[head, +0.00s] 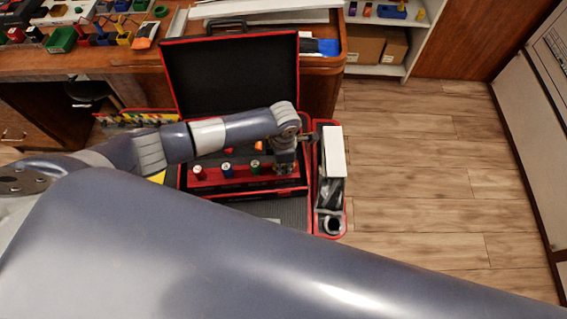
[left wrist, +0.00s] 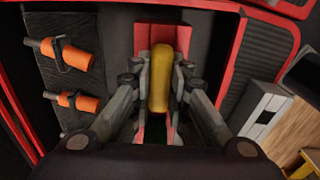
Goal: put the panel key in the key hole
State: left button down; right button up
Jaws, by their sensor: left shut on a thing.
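My left gripper (head: 286,164) is at the right end of a red rack (head: 241,179) inside the open toolbox. In the left wrist view, the left gripper (left wrist: 160,88) is shut on a yellow-handled tool (left wrist: 161,72), with a finger on either side. The handle is at the red rack; its lower end is hidden. I cannot tell whether this tool is the panel key. No key hole can be made out. My right gripper is not in view.
Red (head: 200,173), blue (head: 227,169) and green (head: 255,164) handled tools stand in the rack. The toolbox lid (head: 232,77) stands open behind. Orange-handled tools (left wrist: 70,54) lie left in the wrist view. A side tray (head: 331,187) adjoins the box. Floor at right is clear.

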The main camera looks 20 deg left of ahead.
pick_arm(q)
jog(key=c, duration=1.5)
grip_release()
jog(key=shift+f, duration=0.1)
jog(key=shift+c, duration=0.2)
jog(key=shift+r, duration=0.2)
notch_tip(320, 180, up, 12)
jog(key=shift+b, duration=0.35)
